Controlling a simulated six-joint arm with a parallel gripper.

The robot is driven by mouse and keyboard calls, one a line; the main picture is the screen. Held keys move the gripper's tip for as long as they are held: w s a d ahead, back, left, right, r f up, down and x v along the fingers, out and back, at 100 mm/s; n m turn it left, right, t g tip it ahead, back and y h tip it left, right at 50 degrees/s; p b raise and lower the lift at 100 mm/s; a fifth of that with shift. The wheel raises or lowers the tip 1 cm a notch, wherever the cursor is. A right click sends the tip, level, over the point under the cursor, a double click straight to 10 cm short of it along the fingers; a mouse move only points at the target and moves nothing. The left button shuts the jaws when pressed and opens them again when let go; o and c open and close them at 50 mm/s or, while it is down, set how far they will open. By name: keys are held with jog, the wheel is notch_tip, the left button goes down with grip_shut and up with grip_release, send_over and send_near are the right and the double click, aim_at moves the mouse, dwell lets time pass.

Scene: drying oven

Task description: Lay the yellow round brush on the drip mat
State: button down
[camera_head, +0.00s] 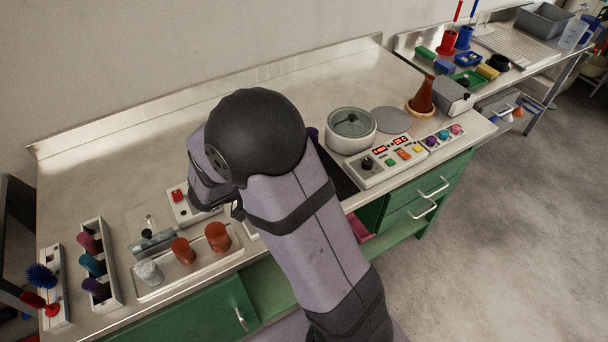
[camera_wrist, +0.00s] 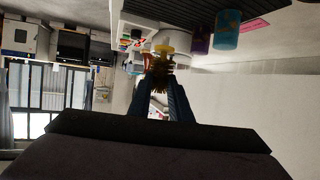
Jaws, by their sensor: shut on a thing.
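My gripper (camera_wrist: 160,92) shows in the wrist view, its two blue-grey fingers closed on a yellow round brush. The brush's bristles (camera_wrist: 158,65) are at the fingertips, with a brighter yellow part (camera_wrist: 164,48) beyond them. The wrist view appears upside down. A dark ribbed mat (camera_wrist: 195,12), which looks like the drip mat, is at its top, apart from the brush. In the head view, part of a dark mat (camera_head: 341,183) shows just right of my arm; the rest is hidden behind the arm. Gripper and brush cannot be made out in the head view.
Purple (camera_wrist: 201,40) and teal (camera_wrist: 226,30) vessels stand by the mat in the wrist view. In the head view, a control panel (camera_head: 372,176) and a round pot (camera_head: 350,128) are right of the mat; a tray of cups (camera_head: 207,262) is at left.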

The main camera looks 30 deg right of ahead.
jog(key=shift+s+d+f, duration=0.1)
jog(key=shift+d+f, duration=0.05)
jog(key=shift+f, duration=2.15)
jog(key=shift+s+d+f, duration=0.1)
jog(key=shift+f, duration=2.2)
jog(key=shift+f, duration=0.15)
jog(key=c, duration=1.6)
grip_release()
jog(key=shift+a+r, duration=0.1)
jog(key=shift+r, duration=0.1)
jog(key=b+v, duration=0.1)
jog(key=v, duration=1.1)
jog(key=shift+b, duration=0.35)
